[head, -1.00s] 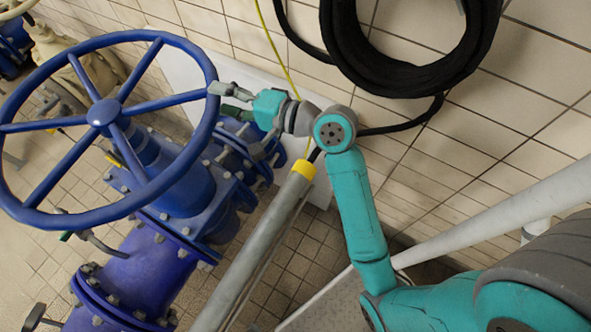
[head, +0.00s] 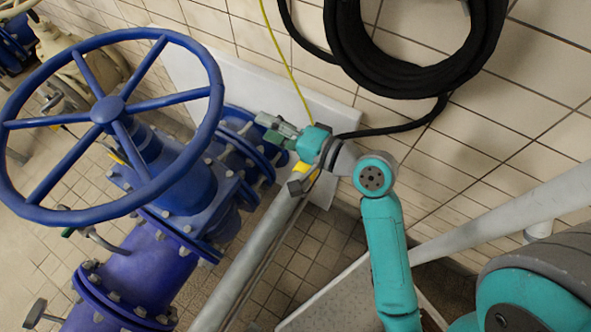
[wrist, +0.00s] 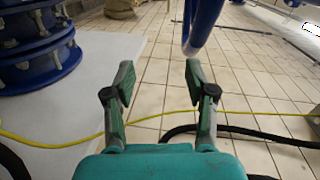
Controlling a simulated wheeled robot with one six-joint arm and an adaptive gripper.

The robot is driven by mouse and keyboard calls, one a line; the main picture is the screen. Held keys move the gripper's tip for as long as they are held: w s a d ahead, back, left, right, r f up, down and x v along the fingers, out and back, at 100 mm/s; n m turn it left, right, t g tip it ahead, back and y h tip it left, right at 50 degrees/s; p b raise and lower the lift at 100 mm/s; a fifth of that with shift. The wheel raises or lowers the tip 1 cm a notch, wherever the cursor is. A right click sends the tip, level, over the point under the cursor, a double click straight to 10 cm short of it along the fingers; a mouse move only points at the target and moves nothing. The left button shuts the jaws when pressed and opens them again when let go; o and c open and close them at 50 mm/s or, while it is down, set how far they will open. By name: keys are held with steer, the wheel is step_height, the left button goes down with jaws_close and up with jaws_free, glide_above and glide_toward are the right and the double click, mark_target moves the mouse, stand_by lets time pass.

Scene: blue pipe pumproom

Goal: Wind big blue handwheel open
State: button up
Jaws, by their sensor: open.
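The big blue handwheel (head: 214,110) has several spokes around a round hub (head: 107,110) and sits on a blue valve body (head: 180,190) at the left of the head view. My gripper (head: 262,127) is to the right of the wheel's rim, apart from it and empty. In the wrist view my gripper (wrist: 160,80) shows two fingers spread apart with nothing between them. Part of the blue rim (wrist: 201,25) shows beyond the fingers, to the right of centre at the top.
A pale pipe (head: 480,220) is at the right.

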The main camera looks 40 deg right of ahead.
steer(key=s+f+h, duration=0.4)
steer(key=s+f, duration=0.3)
steer(key=f, duration=0.2)
steer(key=shift+s+d+n, duration=0.2)
steer(key=shift+d+n, duration=0.1)
